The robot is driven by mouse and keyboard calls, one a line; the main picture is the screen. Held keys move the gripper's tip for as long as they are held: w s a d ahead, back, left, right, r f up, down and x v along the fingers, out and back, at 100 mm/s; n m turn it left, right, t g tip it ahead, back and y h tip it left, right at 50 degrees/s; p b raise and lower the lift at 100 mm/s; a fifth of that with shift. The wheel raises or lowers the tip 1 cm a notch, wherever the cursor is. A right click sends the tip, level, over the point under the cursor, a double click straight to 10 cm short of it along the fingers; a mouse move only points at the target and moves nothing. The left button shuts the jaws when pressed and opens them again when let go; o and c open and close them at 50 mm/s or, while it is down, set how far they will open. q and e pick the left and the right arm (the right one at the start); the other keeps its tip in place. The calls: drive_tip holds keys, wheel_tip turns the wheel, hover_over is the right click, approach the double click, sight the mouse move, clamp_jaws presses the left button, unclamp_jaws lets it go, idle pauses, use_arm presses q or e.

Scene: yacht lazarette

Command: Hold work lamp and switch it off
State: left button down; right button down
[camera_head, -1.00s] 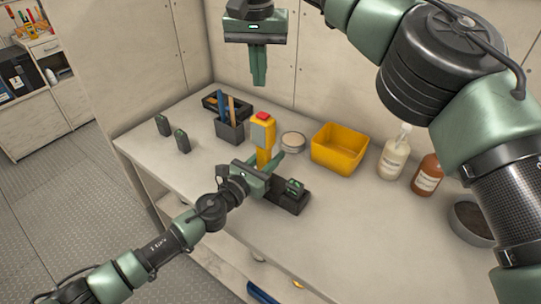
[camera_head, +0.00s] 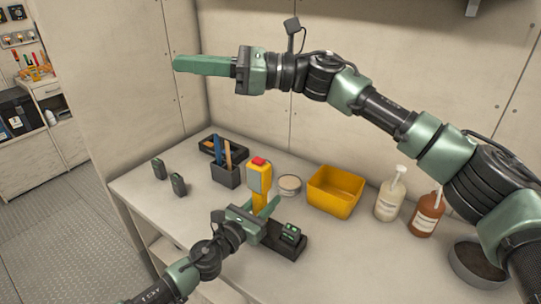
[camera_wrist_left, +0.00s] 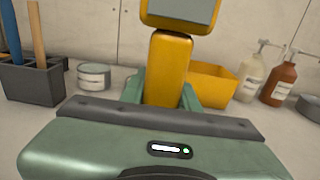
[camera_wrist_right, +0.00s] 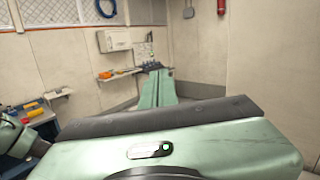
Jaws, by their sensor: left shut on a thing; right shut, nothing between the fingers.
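The yellow work lamp (camera_head: 260,201) stands upright on the bench, with a red button (camera_head: 259,161) on top and a grey panel on its head. My left gripper (camera_head: 266,206) is shut on the lamp's stem. In the left wrist view the yellow stem (camera_wrist_left: 168,70) sits between the green fingers, and the top of the head is cut off. My right gripper (camera_head: 178,64) is shut and empty, above and left of the lamp, with its fingers pointing left. In the right wrist view the closed fingers (camera_wrist_right: 158,75) point at the room, away from the lamp. I cannot tell whether the lamp is lit.
Behind are a pen holder (camera_head: 226,176), a round tin (camera_head: 289,185) and a yellow bin (camera_head: 335,191). Two bottles (camera_head: 389,198) (camera_head: 427,212) and a grey bowl (camera_head: 476,268) are to the right. The wall is close behind.

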drive_tip(key=w+d+r+m+t+y, duration=0.1)
drive_tip(key=w+d+r+m+t, duration=0.1)
drive_tip(key=d+m+t, duration=0.45)
drive_tip(key=w+d+r+m+t+y, duration=0.1)
drive_tip(key=w+d+r+m+t, duration=0.15)
drive_tip(key=m, duration=0.65)
drive_tip(key=w+d+f+m+t+h, duration=0.1)
drive_tip(key=d+f+m+t+h, duration=0.2)
drive_tip(key=m, duration=0.5)
drive_tip(key=w+d+f+m+t+h, duration=0.2)
drive_tip(key=d+m+t, duration=0.1)
drive_tip(key=d+m, duration=0.4)
drive_tip(key=s+d+f+m+g+h, duration=0.2)
drive_tip(key=s+f+m+g+h, duration=0.2)
drive_tip(key=s+f+m, duration=0.6)
wheel_tip(320, 180, down, 4)
drive_tip(key=m+g, duration=0.1)
drive_tip(key=m, duration=0.3)
drive_tip(key=shift+s+d+g, duration=0.2)
drive_tip(key=shift+g, duration=0.2)
drive_tip(key=shift+f, duration=0.1)
hover_over(259, 161)
drive_tip(key=s+d, duration=0.1)
drive_tip(key=d, duration=0.1)
wheel_tip(259, 161, down, 2)
drive_tip(key=f, duration=0.1)
drive_tip(key=shift+d+f, duration=0.15)
drive_tip(key=shift+f, duration=0.75)
drive_tip(key=shift+d+f, duration=0.15)
drive_tip(key=shift+f, duration=0.75)
